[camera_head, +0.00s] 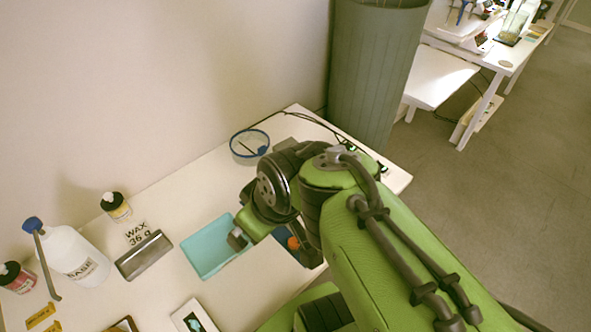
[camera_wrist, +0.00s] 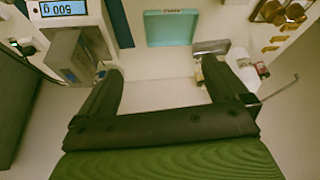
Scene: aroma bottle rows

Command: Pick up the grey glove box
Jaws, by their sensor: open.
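A grey box (camera_wrist: 75,62), which looks like the glove box, stands at the left in the wrist view, in front of a white scale reading 500 g (camera_wrist: 68,12).
A teal tray (camera_head: 186,246) lies on the white table, also in the wrist view (camera_wrist: 147,30). A blue-rimmed dish (camera_head: 250,147) is behind.

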